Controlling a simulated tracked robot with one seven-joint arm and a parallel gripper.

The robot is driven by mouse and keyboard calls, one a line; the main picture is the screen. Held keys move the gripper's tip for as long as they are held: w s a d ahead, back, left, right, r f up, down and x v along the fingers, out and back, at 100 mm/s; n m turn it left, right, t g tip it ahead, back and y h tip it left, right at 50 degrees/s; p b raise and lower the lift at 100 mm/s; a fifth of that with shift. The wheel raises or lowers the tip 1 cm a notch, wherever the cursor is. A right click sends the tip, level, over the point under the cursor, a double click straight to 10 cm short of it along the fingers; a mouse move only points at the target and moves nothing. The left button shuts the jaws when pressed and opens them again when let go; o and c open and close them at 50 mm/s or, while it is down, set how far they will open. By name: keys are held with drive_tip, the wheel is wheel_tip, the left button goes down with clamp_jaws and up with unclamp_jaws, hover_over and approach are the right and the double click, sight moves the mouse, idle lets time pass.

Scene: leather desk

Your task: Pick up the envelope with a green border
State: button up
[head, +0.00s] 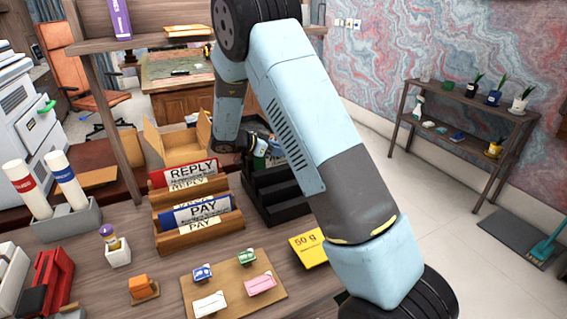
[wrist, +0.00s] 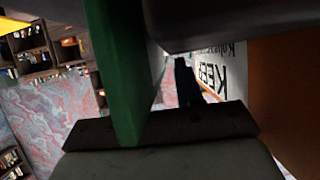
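Something green and white (head: 260,161) shows at the back of the black sorter (head: 270,195) in the head view, largely hidden by my arm. In the wrist view a green panel (wrist: 118,70) stands very close to the camera, and a white face with dark "KEEP" lettering (wrist: 224,82) is to its right. I cannot tell whether they are one envelope. My gripper (head: 256,146) is beside the green piece in the head view; in the wrist view a dark finger (wrist: 186,82) shows between panel and lettering. Its closure is unclear.
A red REPLY envelope (head: 183,173) and a blue PAY envelope (head: 196,211) stand in a wooden sorter (head: 200,237). An open cardboard box (head: 180,147) is behind. A yellow "50 g" card (head: 308,248) lies in front. A brown panel (wrist: 287,75) borders the wrist view's right.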

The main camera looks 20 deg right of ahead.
clamp_jaws()
idle(0.6)
